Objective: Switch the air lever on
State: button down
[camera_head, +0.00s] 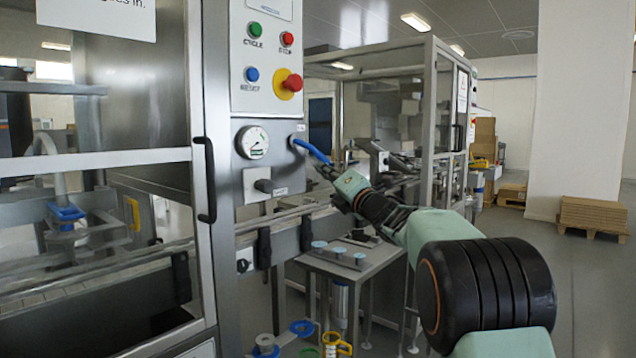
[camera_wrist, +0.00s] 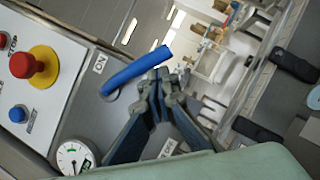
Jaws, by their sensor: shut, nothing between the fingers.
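The air lever is a blue handle (camera_head: 311,150) on the grey machine panel, right of the pressure gauge (camera_head: 252,142). In the head view it slopes right and slightly down from its pivot. In the wrist view the lever (camera_wrist: 138,69) crosses just beyond my fingertips, with an ON label (camera_wrist: 100,63) beside its pivot end. My gripper (camera_head: 327,171) is at the lever's free end; it also shows in the wrist view (camera_wrist: 165,82), shut and empty. I cannot tell whether the fingertips touch the lever.
A red stop knob on yellow (camera_head: 289,83) and several buttons sit above the gauge. A small table (camera_head: 345,256) with light blue discs stands beneath my arm. A glass-walled machine frame is behind.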

aim_at(327, 159)
jog(key=shift+w+d+r+n+y, duration=0.4)
jog(key=shift+w+d+r+n, duration=0.2)
jog(key=shift+w+n, duration=0.2)
jog(key=shift+w+d+r+n+y, duration=0.1)
jog(key=shift+w+r+n+y, duration=0.15)
jog(key=shift+n, duration=0.3)
jog(key=shift+w+d+r+n+y, duration=0.1)
jog(key=shift+w+r+n+y, duration=0.1)
jog(key=shift+n+y, duration=0.25)
jog(key=shift+w+d+r+n+g+y, duration=0.15)
jog(key=shift+r+n+g+y, duration=0.1)
jog(key=shift+r+n, duration=0.3)
jog(key=shift+w+d+r+n+g+y, duration=0.15)
jog(key=shift+r+n+y, duration=0.1)
jog(key=shift+r+n, duration=0.3)
jog(key=shift+r, duration=0.15)
